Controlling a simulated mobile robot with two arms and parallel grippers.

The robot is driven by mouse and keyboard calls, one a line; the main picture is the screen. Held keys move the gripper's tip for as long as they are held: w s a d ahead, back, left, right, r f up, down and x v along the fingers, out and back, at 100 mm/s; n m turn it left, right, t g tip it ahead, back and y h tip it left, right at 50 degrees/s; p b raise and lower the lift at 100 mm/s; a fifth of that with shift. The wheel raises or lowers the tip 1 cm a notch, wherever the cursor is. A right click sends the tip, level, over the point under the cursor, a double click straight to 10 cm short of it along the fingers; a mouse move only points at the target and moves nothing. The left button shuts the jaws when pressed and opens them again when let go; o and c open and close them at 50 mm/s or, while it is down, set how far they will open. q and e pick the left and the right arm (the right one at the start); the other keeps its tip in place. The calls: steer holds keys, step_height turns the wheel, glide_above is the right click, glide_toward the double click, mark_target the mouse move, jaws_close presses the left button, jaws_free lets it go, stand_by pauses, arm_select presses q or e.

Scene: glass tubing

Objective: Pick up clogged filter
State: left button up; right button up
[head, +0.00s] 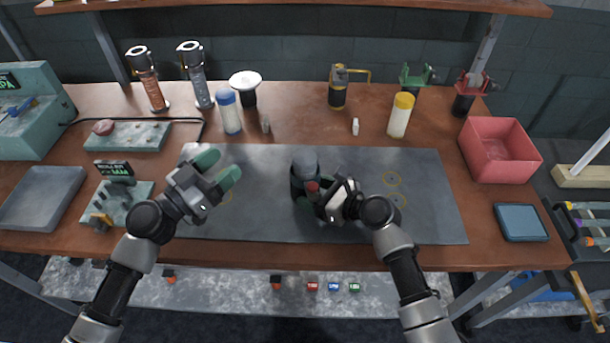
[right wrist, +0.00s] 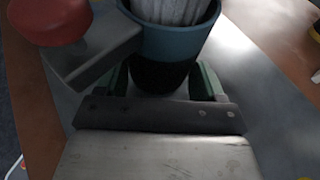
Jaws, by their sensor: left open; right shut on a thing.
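My right gripper (head: 316,192) is shut on a dark cup-like housing (head: 304,166) over the grey mat. In the right wrist view the green fingers stand on both sides of this housing (right wrist: 166,50). Its rim is blue and white pleated material (right wrist: 172,10), which looks like a filter, sits inside. A grey block with a red knob (right wrist: 48,20) is beside it. My left gripper (head: 222,171) is open and empty above the left part of the mat. A white cylinder with a blue cap (head: 228,112) and one with a yellow cap (head: 401,114) stand behind the mat. No label names the clogged filter.
The grey mat (head: 430,205) is mostly clear on both sides. A red bin (head: 500,152) stands at the right and a grey tray (head: 42,198) at the left. Several stands and fittings line the back of the wooden bench (head: 290,100).

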mark_target(295, 165)
arm_select(q)
steer(key=d+f+g, duration=0.1)
steer(key=d, duration=0.3)
steer(key=w+d+f+g, duration=0.1)
steer(key=d, duration=0.3)
steer(key=d+f+m+g, duration=0.1)
steer(key=d, duration=0.3)
steer(key=shift+w+d, duration=0.15)
steer(key=shift+d, duration=0.05)
steer(key=x, duration=0.5)
steer(key=shift+w+d+r, duration=0.2)
steer(key=shift+w, duration=0.05)
steer(key=c, duration=0.9)
